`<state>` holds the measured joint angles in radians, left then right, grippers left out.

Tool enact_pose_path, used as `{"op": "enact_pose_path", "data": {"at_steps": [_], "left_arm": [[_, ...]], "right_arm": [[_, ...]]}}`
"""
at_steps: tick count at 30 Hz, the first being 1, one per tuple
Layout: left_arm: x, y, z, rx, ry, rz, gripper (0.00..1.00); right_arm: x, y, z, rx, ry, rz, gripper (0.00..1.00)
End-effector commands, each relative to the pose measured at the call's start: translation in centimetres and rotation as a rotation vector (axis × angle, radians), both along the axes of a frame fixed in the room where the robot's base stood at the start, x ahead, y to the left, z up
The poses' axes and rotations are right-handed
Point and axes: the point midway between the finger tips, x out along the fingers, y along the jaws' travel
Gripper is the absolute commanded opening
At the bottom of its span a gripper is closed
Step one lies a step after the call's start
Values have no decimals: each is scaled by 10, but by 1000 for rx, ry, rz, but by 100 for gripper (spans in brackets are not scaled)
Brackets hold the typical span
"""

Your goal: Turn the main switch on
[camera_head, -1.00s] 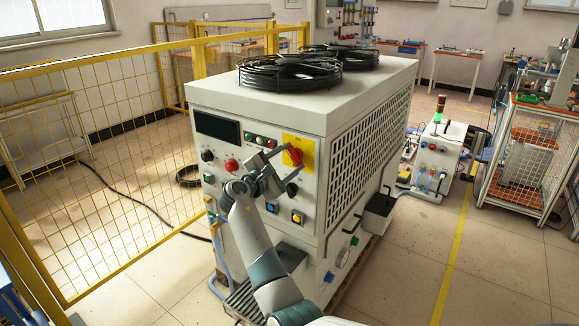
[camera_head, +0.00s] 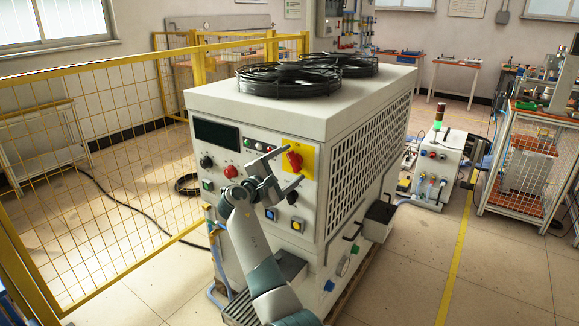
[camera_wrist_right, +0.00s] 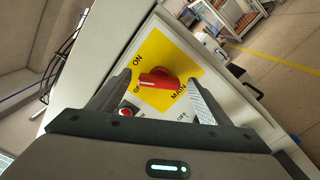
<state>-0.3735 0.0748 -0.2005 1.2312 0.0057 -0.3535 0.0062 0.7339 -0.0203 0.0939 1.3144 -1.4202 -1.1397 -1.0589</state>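The main switch (camera_head: 293,161) is a red rotary knob on a yellow plate (camera_head: 307,152), on the front panel of the white cabinet (camera_head: 255,100). In the right wrist view the knob (camera_wrist_right: 157,79) shows whole, and the plate (camera_wrist_right: 160,52) carries ON, OFF and MAIN lettering. My right gripper (camera_head: 289,166) is open in front of the plate. In the wrist view its fingers stand apart on either side of the knob, with visible gaps. Whether the fingertips reach the knob's depth is unclear. The knob's exact setting is hard to tell. My left gripper is out of view.
A red button (camera_head: 231,172), a black knob (camera_head: 206,161) and a dark display (camera_head: 217,133) share the panel. A yellow mesh fence (camera_head: 100,180) stands left.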

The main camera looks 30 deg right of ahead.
Motion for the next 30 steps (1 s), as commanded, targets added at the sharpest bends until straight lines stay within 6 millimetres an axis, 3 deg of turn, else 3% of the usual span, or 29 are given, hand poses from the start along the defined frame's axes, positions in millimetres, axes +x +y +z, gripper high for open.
{"op": "enact_pose_path", "data": {"at_steps": [8,14,20,30], "left_arm": [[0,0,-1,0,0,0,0],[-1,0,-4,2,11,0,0],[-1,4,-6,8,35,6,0],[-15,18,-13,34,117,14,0]], "right_arm": [[-1,2,0,0,0,0,72],[-5,14,-1,-1,0,2,72],[-16,41,-2,0,0,2,72],[-43,105,-2,2,-1,2,72]]}}
